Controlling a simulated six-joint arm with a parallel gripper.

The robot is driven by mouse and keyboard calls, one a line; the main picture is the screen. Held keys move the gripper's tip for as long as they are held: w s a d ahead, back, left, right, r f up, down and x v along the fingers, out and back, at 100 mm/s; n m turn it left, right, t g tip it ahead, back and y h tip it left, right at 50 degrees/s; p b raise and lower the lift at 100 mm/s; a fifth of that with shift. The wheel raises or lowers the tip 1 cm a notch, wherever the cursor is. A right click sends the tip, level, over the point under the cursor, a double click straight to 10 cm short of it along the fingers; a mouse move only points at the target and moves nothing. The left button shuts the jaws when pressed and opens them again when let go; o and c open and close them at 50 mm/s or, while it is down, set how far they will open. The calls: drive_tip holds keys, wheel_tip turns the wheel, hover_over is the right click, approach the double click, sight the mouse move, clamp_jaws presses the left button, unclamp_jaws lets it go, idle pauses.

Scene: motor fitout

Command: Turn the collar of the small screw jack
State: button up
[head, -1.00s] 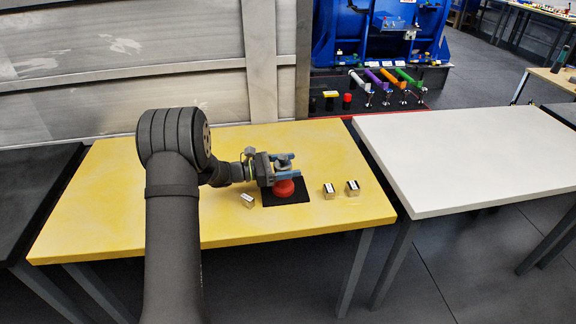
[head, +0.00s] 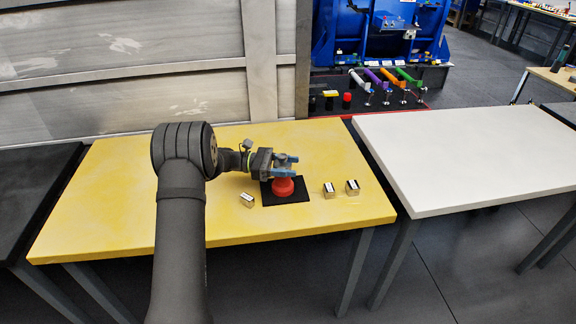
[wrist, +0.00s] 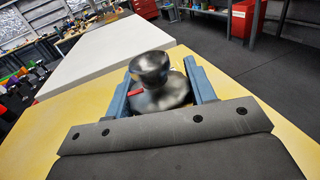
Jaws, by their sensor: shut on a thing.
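The small screw jack stands on a black mat (head: 297,198) on the yellow table. Its red base (head: 282,188) shows below my gripper in the head view. In the wrist view its dark rounded top (wrist: 150,66) and the wider grey collar (wrist: 160,95) under it stand between my fingers, with a small red mark (wrist: 136,92) at the left of the collar. My gripper (head: 284,165) reaches in from the left, and its blue fingers are shut on the collar. The fingers hide part of the jack in the head view.
Small metal blocks with pale tops stand on the yellow table (head: 120,200): one left of the mat (head: 247,200) and two to the right (head: 329,191), (head: 352,187). A white table (head: 470,160) stands to the right across a narrow gap.

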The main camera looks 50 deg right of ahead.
drive_tip(key=shift+a+m+g+y, duration=0.1)
drive_tip(key=shift+m+g+y, duration=0.5)
drive_tip(key=shift+m+y, duration=0.5)
drive_tip(key=shift+y, duration=0.5)
drive_tip(key=o, duration=1)
drive_tip(key=v, duration=0.7)
drive_tip(key=shift+w+a, duration=0.15)
drive_tip(key=shift+w, duration=0.05)
